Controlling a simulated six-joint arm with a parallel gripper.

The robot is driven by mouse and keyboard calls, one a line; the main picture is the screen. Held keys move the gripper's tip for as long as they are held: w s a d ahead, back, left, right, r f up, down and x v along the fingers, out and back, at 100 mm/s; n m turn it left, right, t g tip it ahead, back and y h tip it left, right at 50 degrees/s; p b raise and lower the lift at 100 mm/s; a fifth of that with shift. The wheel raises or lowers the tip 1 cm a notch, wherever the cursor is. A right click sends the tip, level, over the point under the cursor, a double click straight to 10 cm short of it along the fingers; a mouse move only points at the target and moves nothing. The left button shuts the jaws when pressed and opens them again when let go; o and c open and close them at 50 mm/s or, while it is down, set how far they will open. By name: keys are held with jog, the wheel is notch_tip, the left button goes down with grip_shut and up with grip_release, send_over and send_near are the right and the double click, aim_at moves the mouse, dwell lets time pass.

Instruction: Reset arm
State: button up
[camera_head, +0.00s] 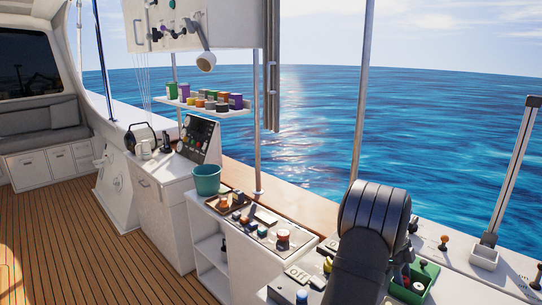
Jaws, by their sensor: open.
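Part of my dark arm (372,225) rises from the bottom edge, right of the middle, with a rounded, ribbed joint at its top. It stands in front of the console and hides part of it. No fingertips show, so my gripper is not in view.
The white console carries a tray (229,203), a red-topped knob (283,236), a green bin (427,272) and a teal bucket (207,179). A shelf (203,108) of colored cans hangs above. Metal poles (362,90) stand behind my arm. The wooden deck (75,225) at left is clear.

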notch_tip(320, 180, up, 4)
jog(key=shift+w+r, duration=0.1)
jog(key=shift+r, duration=0.15)
jog(key=s+d+r, duration=0.4)
jog(key=s+r, duration=0.3)
jog(key=s, duration=0.4)
jog(key=s+a+n+t+h, duration=0.1)
jog(key=s+a+n+t, duration=0.4)
jog(key=s+n, duration=0.4)
jog(key=shift+n+g, duration=0.4)
jog(key=shift+g, duration=0.2)
jog(key=w+a+f, duration=0.1)
jog(key=w+f, duration=0.1)
jog(key=w, duration=0.1)
jog(key=w+a+f, duration=0.2)
jog(key=w, duration=0.1)
jog(key=w+a+f, duration=0.1)
jog(key=w+f, duration=0.1)
jog(key=w, duration=0.1)
jog(key=shift+a+f, duration=0.25)
jog(key=shift+w+a+f, duration=0.2)
jog(key=shift+w+f, duration=0.1)
jog(key=shift+w, duration=0.15)
